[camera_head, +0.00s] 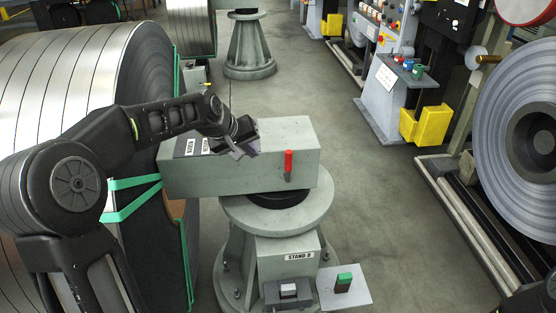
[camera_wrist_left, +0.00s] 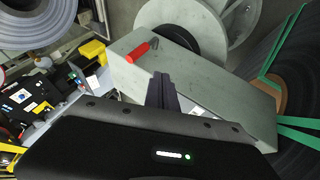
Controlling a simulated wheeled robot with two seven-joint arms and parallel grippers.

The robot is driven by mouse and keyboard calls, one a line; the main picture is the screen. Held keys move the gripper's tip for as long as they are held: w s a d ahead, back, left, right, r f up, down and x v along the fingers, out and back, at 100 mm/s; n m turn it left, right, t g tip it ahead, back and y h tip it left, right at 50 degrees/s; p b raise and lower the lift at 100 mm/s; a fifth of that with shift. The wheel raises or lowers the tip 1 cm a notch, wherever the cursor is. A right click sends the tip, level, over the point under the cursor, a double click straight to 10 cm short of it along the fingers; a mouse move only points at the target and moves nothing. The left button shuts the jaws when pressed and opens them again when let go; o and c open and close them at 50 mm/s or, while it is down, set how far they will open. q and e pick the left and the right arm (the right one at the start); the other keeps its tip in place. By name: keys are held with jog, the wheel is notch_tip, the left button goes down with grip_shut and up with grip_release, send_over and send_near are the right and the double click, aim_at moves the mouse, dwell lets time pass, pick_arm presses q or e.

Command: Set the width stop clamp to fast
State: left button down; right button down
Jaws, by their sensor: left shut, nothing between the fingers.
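A grey box-shaped housing (camera_head: 245,178) sits on the round top of the stand marked "STAND B". A red lever handle (camera_head: 288,162) stands upright at its front face, near the right end; I take it for the clamp's handle. Dark label plates (camera_head: 193,146) with white text lie on the left of the housing's top, too small to read. My left gripper (camera_head: 246,151) is shut and empty over the housing's top, left of the red handle and apart from it. In the left wrist view the shut fingers (camera_wrist_left: 162,88) point at the housing, beside the red handle (camera_wrist_left: 138,51).
A large banded steel coil (camera_head: 70,75) stands close at the left, with green straps. Below the housing are a white switch (camera_head: 289,291) and a green-topped block (camera_head: 344,282) on a plate. A control console (camera_head: 400,75) and yellow bin (camera_head: 424,125) stand at the right; floor between is clear.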

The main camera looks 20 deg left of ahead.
pick_arm(q)
jog(key=shift+f, duration=0.1)
jog(key=p, duration=0.4)
send_near(288, 168)
jog(key=w+a+f, duration=0.2)
jog(key=w+f, duration=0.1)
jog(key=shift+w+d+f, duration=0.3)
jog(key=shift+w, duration=0.15)
jog(key=shift+d, duration=0.1)
